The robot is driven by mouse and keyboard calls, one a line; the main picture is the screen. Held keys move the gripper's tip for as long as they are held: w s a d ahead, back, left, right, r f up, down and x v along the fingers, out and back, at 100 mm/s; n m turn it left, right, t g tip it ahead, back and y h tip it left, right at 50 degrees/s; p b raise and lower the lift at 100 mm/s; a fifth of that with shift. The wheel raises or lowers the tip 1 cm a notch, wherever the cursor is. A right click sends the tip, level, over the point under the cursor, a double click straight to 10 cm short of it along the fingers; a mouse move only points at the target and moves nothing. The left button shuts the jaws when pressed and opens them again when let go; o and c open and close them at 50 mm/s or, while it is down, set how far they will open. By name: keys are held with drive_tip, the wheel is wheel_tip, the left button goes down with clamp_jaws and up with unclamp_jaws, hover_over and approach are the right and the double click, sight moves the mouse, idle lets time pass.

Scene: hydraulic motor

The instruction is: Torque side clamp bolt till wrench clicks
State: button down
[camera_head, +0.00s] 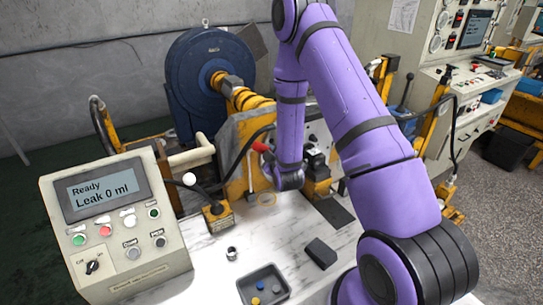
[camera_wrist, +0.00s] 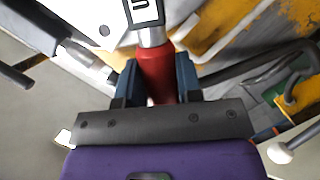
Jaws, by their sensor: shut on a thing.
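In the wrist view my gripper (camera_wrist: 158,88) is shut on a red handle (camera_wrist: 157,68), with one blue finger on each side. A silver shank (camera_wrist: 152,37) runs from the handle up to a part marked with a dark letter; this looks like the wrench. In the head view a short red piece (camera_head: 260,147) shows just left of my purple arm's end, and the arm hides my fingers. The side clamp bolt cannot be made out in either view. Whether the tool touches a bolt cannot be told.
A control box (camera_head: 117,227) reads "Ready, Leak 0 ml" at the front left. A large blue wheel (camera_head: 212,80) with a yellow shaft stands behind. A small parts tray (camera_head: 263,284), a socket-like piece (camera_head: 231,254) and a dark block (camera_head: 321,252) lie on the white bench. A dark cable loops near my arm.

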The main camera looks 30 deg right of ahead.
drive_tip(key=shift+w+d+r+m, duration=0.2)
drive_tip(key=shift+w+d+r, duration=0.05)
drive_tip(key=shift+r, duration=0.3)
drive_tip(key=shift+w+d+r+m, duration=0.2)
drive_tip(key=shift+d+r, duration=0.05)
drive_tip(key=shift+r, duration=0.25)
drive_tip(key=shift+d+r+y, duration=0.1)
drive_tip(key=shift+d+y, duration=0.05)
drive_tip(key=shift+y, duration=0.25)
drive_tip(key=shift+d+r+m+y, duration=0.3)
drive_tip(key=shift+d+r+m, duration=0.45)
drive_tip(key=shift+d, duration=0.2)
drive_tip(key=shift+r, duration=0.1)
drive_tip(key=shift+d+r+m+y, duration=0.15)
drive_tip(key=shift+d+r+m, duration=0.15)
drive_tip(key=shift+d, duration=0.25)
drive_tip(key=shift+d+r+m+y, duration=0.15)
drive_tip(key=shift+d+r+m, duration=0.1)
drive_tip(key=shift+d, duration=0.3)
drive_tip(key=shift+a+f, duration=0.15)
drive_tip(key=shift+a, duration=0.15)
drive_tip(key=shift+s+f, duration=0.25)
drive_tip(key=shift+s, duration=0.25)
